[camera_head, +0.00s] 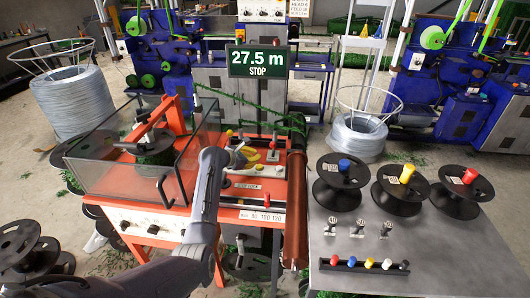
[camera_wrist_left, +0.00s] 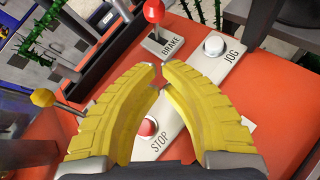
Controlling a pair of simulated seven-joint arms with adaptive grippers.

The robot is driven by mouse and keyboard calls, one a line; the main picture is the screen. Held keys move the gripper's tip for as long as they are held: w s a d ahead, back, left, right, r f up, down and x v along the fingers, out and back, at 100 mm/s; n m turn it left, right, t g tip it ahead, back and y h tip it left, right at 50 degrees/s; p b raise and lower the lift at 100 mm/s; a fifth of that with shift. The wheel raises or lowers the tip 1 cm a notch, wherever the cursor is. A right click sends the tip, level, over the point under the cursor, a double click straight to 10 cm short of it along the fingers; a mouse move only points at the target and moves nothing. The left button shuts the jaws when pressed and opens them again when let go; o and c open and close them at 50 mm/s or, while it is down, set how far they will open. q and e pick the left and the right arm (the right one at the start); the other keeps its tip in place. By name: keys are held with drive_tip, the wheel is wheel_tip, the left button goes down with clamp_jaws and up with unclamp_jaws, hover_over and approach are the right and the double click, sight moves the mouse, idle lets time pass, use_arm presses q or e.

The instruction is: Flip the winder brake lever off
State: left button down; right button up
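The brake lever (camera_wrist_left: 154,12) has a red ball knob on a grey stem. It rises from a plate marked BRAKE at the top middle of the left wrist view. My left gripper (camera_wrist_left: 158,68) has thick yellow fingers with their tips nearly together and nothing held between them. The tips are just short of the BRAKE plate, apart from the knob in the picture. In the head view my left gripper (camera_head: 262,158) is over the orange winder's control panel. My right gripper is not in view.
A red STOP button (camera_wrist_left: 148,126) shows between my fingers, and a white JOG button (camera_wrist_left: 214,46) is to the right. A yellow-knobbed lever (camera_wrist_left: 43,98) is at left. A clear guard (camera_head: 190,160) stands left of my arm. The display (camera_head: 258,60) reads 27.5 m STOP.

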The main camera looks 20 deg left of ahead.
sight(273, 148)
use_arm(q)
drive_tip(key=w, duration=0.1)
drive_tip(key=w+d, duration=0.2)
drive_tip(key=w, duration=0.1)
drive_tip(key=shift+w+d+f, duration=0.1)
drive_tip(key=shift+d+f, duration=0.1)
drive_tip(key=shift+f, duration=0.15)
drive_tip(key=shift+w+d+r, duration=0.15)
drive_tip(key=shift+w+d, duration=0.25)
drive_tip(key=shift+w, duration=0.15)
